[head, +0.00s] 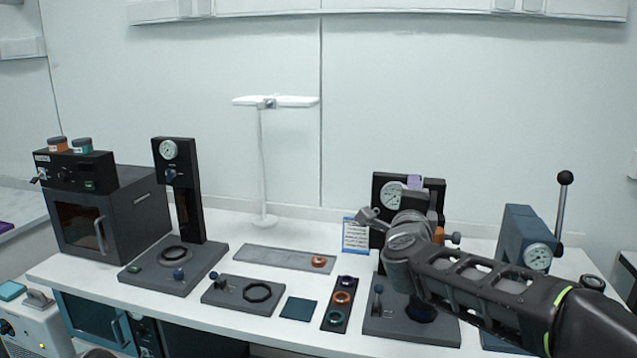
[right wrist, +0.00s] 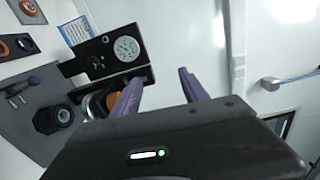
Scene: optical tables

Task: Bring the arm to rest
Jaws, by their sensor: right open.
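My right arm (head: 480,285) reaches in from the lower right in the head view, over the right part of the table. In the right wrist view its gripper (right wrist: 160,78) shows two purple fingers spread apart with nothing between them. In the head view a purple fingertip shows near the black gauge unit (head: 382,187), and the arm's wrist hides part of that unit. The gauge unit also shows in the right wrist view (right wrist: 104,47), left of the fingers; I cannot tell how far apart they are. My left gripper is not in view.
The white table (head: 235,265) holds a dark oven (head: 125,215), a gauge press (head: 190,205), a white stand (head: 262,160) and a grey strip (head: 280,258) with an orange ring. A blue press (head: 515,225) with an upright lever stands at the right, close behind the forearm.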

